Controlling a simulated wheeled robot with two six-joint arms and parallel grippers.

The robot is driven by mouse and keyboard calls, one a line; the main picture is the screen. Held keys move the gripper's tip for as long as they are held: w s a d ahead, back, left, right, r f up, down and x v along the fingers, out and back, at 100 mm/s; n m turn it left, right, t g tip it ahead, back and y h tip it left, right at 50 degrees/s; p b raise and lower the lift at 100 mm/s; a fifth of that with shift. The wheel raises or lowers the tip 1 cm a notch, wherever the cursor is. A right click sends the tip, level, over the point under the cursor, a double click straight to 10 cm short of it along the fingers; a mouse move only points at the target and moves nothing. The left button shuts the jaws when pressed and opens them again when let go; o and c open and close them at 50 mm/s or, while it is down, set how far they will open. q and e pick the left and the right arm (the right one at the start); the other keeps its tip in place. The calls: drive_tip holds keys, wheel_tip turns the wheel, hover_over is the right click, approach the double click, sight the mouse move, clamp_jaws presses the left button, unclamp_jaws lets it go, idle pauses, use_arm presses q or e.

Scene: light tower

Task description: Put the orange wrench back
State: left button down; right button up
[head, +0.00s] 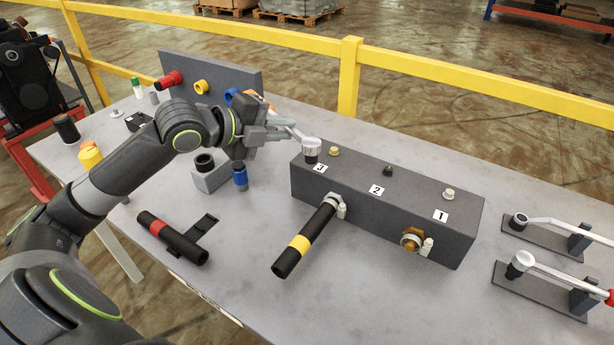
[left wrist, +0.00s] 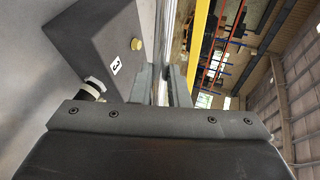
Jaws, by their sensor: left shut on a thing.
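My left gripper (head: 276,132) is shut on a silver wrench, between the back panel and the dark box. The wrench's round socket head (head: 311,145) shows at the box's left end, above label 3; I cannot tell whether it touches the box. A bit of orange (head: 271,106) shows behind the gripper, apparently the handle, mostly hidden. In the left wrist view the wrench's silver shaft (left wrist: 165,40) runs between the fingers of my left gripper (left wrist: 163,82). My right gripper is not in view.
The dark box (head: 385,198) carries a yellow-banded black tube (head: 304,243). Two wrenches (head: 552,222) (head: 555,270) lie on dark holders at right. A blue-capped cylinder (head: 239,177) and a red-banded tube (head: 172,238) are near my arm. A yellow rail (head: 440,72) runs behind.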

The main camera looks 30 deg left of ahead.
use_arm(q)
drive_tip(key=f, duration=1.2)
drive_tip(key=shift+s+f, duration=0.25)
drive_tip(key=shift+s, duration=0.15)
drive_tip(key=shift+f, duration=0.55)
wheel_tip(320, 180, down, 4)
drive_tip(key=shift+r, duration=0.2)
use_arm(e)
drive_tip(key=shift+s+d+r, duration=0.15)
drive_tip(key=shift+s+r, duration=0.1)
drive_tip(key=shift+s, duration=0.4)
use_arm(q)
drive_tip(key=shift+f, duration=0.15)
drive_tip(key=c, duration=1.7)
unclamp_jaws()
drive_tip(key=shift+c, duration=0.2)
drive_tip(key=shift+o, duration=0.3)
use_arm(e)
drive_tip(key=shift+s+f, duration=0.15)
